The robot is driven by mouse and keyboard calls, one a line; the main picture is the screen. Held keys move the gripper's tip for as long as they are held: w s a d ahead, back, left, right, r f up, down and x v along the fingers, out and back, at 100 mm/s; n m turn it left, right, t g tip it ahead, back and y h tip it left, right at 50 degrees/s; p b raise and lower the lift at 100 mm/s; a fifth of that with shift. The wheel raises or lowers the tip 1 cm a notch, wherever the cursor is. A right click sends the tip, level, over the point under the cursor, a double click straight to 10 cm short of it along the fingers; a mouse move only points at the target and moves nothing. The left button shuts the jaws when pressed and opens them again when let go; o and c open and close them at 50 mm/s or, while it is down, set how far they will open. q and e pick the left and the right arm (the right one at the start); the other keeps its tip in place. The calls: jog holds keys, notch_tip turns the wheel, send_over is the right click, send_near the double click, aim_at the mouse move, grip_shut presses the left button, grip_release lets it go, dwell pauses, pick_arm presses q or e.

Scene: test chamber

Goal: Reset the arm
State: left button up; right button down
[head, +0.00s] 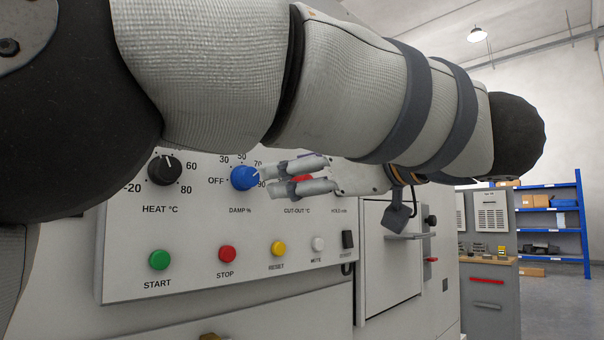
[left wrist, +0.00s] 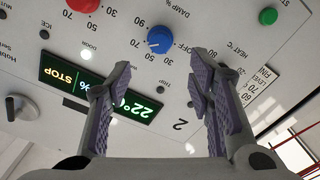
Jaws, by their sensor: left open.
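My left arm (head: 345,85) comes in from the left and stretches across the upper part of the head view, close to the camera. Its open, empty left gripper (head: 300,176) is in front of the control panel (head: 190,215), overlapping the area of the blue DAMP knob (head: 243,178) and the red CUT-OUT knob (head: 301,181). In the left wrist view the open gripper (left wrist: 163,75) faces the panel, upside down, with the blue knob (left wrist: 160,40) just beyond the fingers. Contact with the panel cannot be told. My right gripper is not in view.
A black HEAT knob (head: 164,169) and green (head: 160,260), red (head: 227,254) and yellow (head: 278,248) buttons are on the panel. A lit display (left wrist: 95,90) shows STOP. A grey cabinet (head: 490,290) and blue shelving (head: 550,220) stand at right, with open floor nearby.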

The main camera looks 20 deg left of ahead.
pick_arm(q)
jog(key=shift+v, duration=1.1)
